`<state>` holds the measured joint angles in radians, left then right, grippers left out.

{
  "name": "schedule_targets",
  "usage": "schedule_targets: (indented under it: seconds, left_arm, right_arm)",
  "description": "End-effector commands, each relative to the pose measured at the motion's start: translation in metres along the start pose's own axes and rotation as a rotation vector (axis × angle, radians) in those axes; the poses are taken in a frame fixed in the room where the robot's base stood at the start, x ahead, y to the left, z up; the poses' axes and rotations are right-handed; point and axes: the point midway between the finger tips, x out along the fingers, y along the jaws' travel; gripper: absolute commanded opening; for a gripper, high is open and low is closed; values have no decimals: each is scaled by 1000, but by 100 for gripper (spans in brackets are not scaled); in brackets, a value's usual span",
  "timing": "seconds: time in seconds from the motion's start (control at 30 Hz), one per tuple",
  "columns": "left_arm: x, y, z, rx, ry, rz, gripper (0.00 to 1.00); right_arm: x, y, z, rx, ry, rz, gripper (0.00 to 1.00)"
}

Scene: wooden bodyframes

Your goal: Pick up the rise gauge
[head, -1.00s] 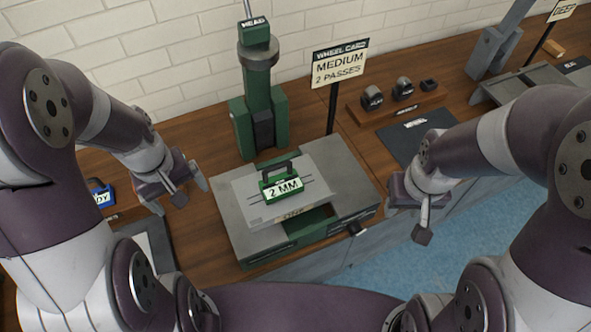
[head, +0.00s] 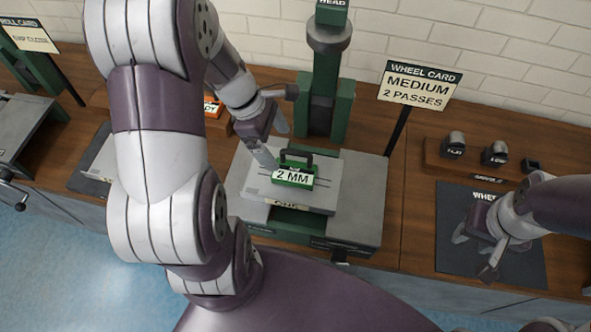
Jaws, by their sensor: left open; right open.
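The rise gauge appears to be the small green block marked "2 MM" (head: 294,179), with a dark handle on top. It sits on a light grey plate (head: 325,195) on the grey machine bed (head: 362,205). My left gripper (head: 275,143) is open just behind and left of the block, with one finger close to its left side. I cannot tell whether that finger touches it. My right gripper (head: 474,254) is open and empty, over the dark mat (head: 520,260) at the right.
A green column (head: 322,85) stands behind the plate. The wheel card sign (head: 418,86) stands on a post right of it. A wooden rack (head: 470,165) with several small grey pieces is at the right. An orange-labelled item (head: 212,108) lies partly behind my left arm.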

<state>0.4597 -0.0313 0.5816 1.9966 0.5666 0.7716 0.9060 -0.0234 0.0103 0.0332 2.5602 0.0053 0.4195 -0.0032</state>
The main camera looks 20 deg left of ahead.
Motion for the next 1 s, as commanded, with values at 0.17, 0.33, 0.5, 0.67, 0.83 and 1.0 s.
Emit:
schedule_targets:
  seconds: [0.17,0.33,0.5,0.67,0.83,1.0]
  left_arm:
    - [38,-1,0,2,0,-3,94]
    - [58,-3,0,4,1,-3,94]
    - [90,-6,0,5,2,-2,94]
    - [98,-6,0,4,4,1,94]
    - [98,-6,0,4,4,1,84]
    - [98,-6,0,4,4,0,28]
  right_arm:
    - [5,0,0,0,0,0,43]
    - [5,0,1,0,0,0,43]
    - [9,0,1,0,0,0,43]
    - [10,0,1,0,0,0,43]
    - [9,0,1,0,0,0,43]
    - [9,0,1,0,0,0,43]
